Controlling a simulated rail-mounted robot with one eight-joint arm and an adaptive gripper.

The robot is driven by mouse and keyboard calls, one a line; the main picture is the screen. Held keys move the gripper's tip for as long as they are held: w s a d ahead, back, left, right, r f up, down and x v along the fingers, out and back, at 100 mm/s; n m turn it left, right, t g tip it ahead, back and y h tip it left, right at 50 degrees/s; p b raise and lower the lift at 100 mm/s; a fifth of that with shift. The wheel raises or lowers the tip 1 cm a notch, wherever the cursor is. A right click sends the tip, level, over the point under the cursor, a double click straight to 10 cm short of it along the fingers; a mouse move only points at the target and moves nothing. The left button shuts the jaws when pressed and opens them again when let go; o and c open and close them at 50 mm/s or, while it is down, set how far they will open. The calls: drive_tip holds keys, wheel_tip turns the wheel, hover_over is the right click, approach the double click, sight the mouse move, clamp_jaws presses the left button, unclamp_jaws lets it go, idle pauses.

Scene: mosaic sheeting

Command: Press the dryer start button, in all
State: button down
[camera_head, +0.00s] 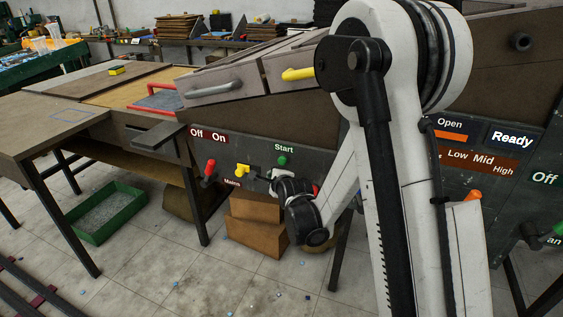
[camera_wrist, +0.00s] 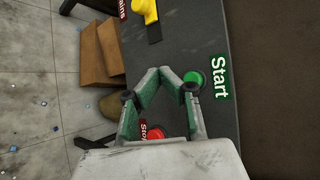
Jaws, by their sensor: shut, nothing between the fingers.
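The green start button (camera_head: 282,160) is on the dark front panel, under the "Start" label (camera_head: 284,147). It also shows in the wrist view (camera_wrist: 193,78), right beside my right finger. My gripper (camera_wrist: 161,72) is shut and empty, its fingertips together in front of the panel, just left of the button in that view. I cannot tell whether the finger touches the button. In the head view my gripper (camera_head: 264,178) is small, just below and left of the button.
A red stop button (camera_wrist: 152,136) sits between my finger bases in the wrist view. A yellow switch (camera_head: 242,170) and red lever (camera_head: 209,170) are on the panel to the left. Cardboard boxes (camera_head: 256,207) and a green tray (camera_head: 105,213) stand on the floor below.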

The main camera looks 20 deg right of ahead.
sight(282, 161)
drive_tip(key=shift+w+d, duration=0.9)
drive_tip(key=shift+w, duration=0.3)
drive_tip(key=shift+w+d, duration=0.85)
drive_tip(key=shift+w, duration=0.3)
drive_tip(key=shift+w+d, duration=0.1)
drive_tip(key=shift+w+d, duration=0.15)
drive_tip(key=shift+w, duration=0.05)
